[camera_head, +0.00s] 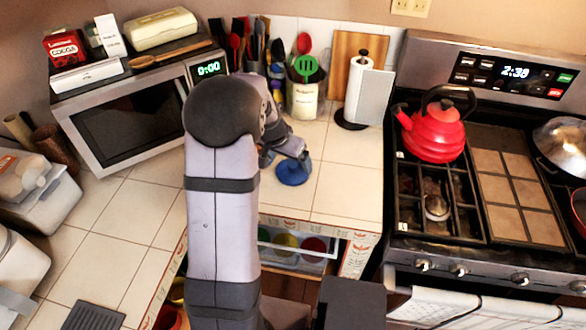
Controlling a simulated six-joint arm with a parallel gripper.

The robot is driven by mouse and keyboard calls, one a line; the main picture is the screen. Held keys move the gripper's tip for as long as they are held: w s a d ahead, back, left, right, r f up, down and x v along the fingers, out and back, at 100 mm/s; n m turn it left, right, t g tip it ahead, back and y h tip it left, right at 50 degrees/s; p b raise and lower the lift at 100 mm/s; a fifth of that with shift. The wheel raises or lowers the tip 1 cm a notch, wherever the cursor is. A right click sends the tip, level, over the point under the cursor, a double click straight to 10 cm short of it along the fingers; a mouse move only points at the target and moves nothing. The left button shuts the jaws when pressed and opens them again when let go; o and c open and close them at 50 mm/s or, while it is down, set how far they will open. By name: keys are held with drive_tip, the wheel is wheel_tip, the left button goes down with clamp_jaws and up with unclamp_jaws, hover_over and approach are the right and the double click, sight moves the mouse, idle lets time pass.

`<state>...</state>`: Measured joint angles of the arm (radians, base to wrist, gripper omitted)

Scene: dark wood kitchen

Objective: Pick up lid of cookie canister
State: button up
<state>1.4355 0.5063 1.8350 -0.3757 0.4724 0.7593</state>
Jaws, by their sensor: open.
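A round blue lid (292,173) is on the white tiled counter, just right of my arm. I cannot tell whether a canister is under it, and no label shows on it. My gripper (286,160) is directly over the lid, pointing down. Its fingers look spread at the lid's far left and far right sides. I cannot tell whether they touch it. My arm hides part of the counter to the left of the lid.
A utensil crock (303,98) and a paper towel holder (362,92) stand behind. A microwave (138,115) is on the left. A red kettle (435,132) sits on the stove at right. The counter's front edge is close; tiles right of the lid are clear.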

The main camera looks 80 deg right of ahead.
sight(292, 166)
drive_tip(key=shift+f, duration=0.1)
drive_tip(key=shift+p+x, duration=1.15)
drive_tip(key=shift+x, duration=1.3)
drive_tip(key=shift+w+d, duration=0.1)
drive_tip(key=shift+c, duration=0.2)
drive_tip(key=c, duration=0.6)
